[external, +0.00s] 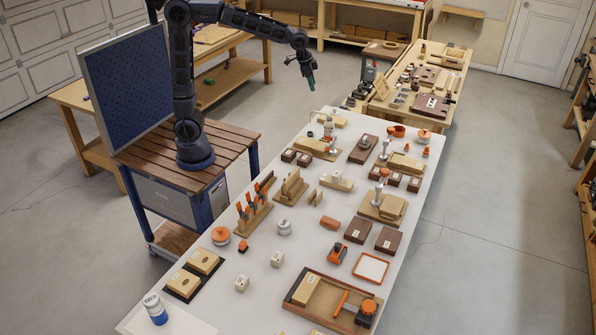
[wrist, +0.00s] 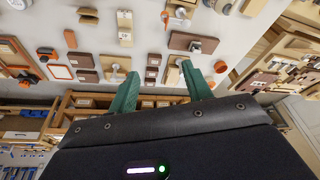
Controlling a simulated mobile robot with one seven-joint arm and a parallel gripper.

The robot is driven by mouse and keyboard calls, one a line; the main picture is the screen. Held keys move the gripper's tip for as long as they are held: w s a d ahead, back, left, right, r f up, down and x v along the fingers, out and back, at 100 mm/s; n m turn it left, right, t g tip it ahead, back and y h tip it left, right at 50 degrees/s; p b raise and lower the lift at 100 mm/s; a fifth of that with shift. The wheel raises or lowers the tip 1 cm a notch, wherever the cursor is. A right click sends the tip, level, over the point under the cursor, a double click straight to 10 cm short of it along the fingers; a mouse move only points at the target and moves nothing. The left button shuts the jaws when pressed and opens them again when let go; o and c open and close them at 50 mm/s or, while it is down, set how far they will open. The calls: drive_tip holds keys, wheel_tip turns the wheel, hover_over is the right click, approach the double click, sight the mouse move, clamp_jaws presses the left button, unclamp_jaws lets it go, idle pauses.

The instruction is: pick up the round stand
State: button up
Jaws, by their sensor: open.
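I cannot tell for sure which piece is the round stand. Round candidates on the white bench are an orange disc-shaped piece with a knob (external: 220,235) at the left edge, a similar orange and white round piece (external: 424,136) at the far right, and a small white round piece (external: 284,227) near the middle. My gripper (external: 310,77) hangs in the air above the far end of the bench, apart from everything. In the wrist view its two green fingers (wrist: 160,72) are spread with nothing held between them.
The white bench (external: 315,235) is crowded with wooden blocks, dark boxes and upright posts. An orange-rimmed tray (external: 371,267) and a wooden tray (external: 325,294) lie near the front. A blue-and-white jar (external: 155,309) stands front left. A second loaded wooden bench (external: 405,112) stands beyond.

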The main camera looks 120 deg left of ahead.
drive_tip(key=w+a+f+n, duration=0.1)
drive_tip(key=w+a+f, duration=0.15)
drive_tip(key=a, duration=0.45)
drive_tip(key=w+a+f, duration=0.1)
drive_tip(key=a+f, duration=0.2)
drive_tip(key=a, duration=0.5)
drive_tip(key=n+g, duration=0.2)
drive_tip(key=n, duration=0.3)
approach(335, 108)
drive_tip(key=f, duration=0.4)
drive_tip(key=shift+s+a+f, duration=0.3)
drive_tip(key=shift+s+f, duration=0.1)
drive_tip(key=shift+w+a+f, duration=0.1)
drive_tip(key=shift+w+f, duration=0.15)
drive_tip(key=shift+f, duration=0.65)
drive_tip(key=shift+w+a+f, duration=0.15)
drive_tip(key=shift+w+f, duration=0.05)
drive_tip(key=shift+f, duration=0.65)
drive_tip(key=shift+w+a+f, duration=0.1)
drive_tip(key=shift+w+f, duration=0.15)
drive_tip(key=shift+f, duration=0.65)
drive_tip(key=c, duration=1)
